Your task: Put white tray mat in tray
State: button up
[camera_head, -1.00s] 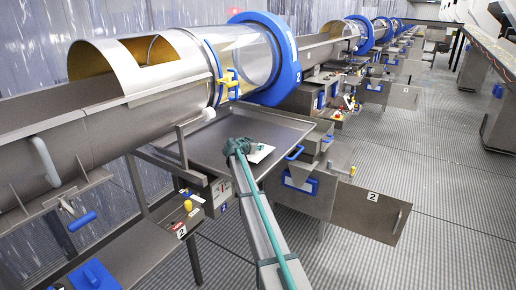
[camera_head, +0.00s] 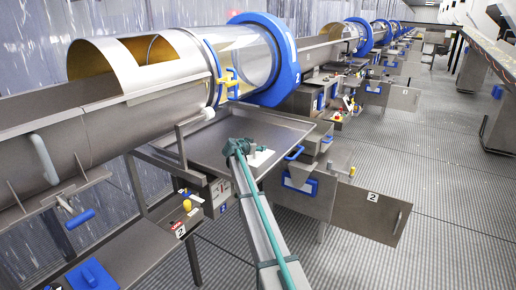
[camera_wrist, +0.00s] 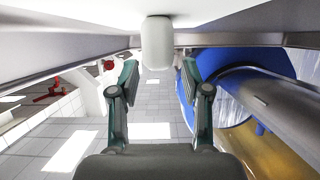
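The steel tray (camera_head: 215,143) is a flat, low-rimmed pan under the drum. The white tray mat (camera_head: 258,160) lies by the tray's right side, partly hidden by my gripper (camera_head: 243,149). In the wrist view, which appears upside down, the mat's white surface (camera_wrist: 70,18) fills the top. A white rounded peg (camera_wrist: 158,42) projects from it. My gripper (camera_wrist: 160,68) has its green fingers apart, one on each side of the peg, with small visible gaps. It is open and holds nothing.
The clear drum with a blue ring (camera_head: 287,62) stands behind the tray, and the ring also shows at right in the wrist view (camera_wrist: 235,68). The floor (camera_head: 450,190) at right is clear.

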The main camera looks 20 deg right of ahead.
jog(key=shift+s+a+f, duration=0.1)
jog(key=shift+s+f, duration=0.05)
jog(key=shift+f, duration=0.3)
jog(key=r+p, duration=0.1)
jog(key=p, duration=0.2)
jog(key=shift+r, duration=0.2)
jog(key=shift+s+a+f+b, duration=0.1)
jog(key=shift+s+a+b, duration=0.15)
jog(key=shift+a+b, duration=0.2)
jog(key=shift+s+a+f+b, duration=0.1)
jog(key=shift+s+a+b, duration=0.1)
jog(key=shift+a+b, duration=0.25)
jog(key=r+b+v, duration=0.1)
jog(key=b+v, duration=0.1)
jog(key=v, duration=0.8)
jog(key=shift+w, duration=0.2)
jog(key=shift+d+r, duration=0.2)
jog(key=shift+r, duration=0.05)
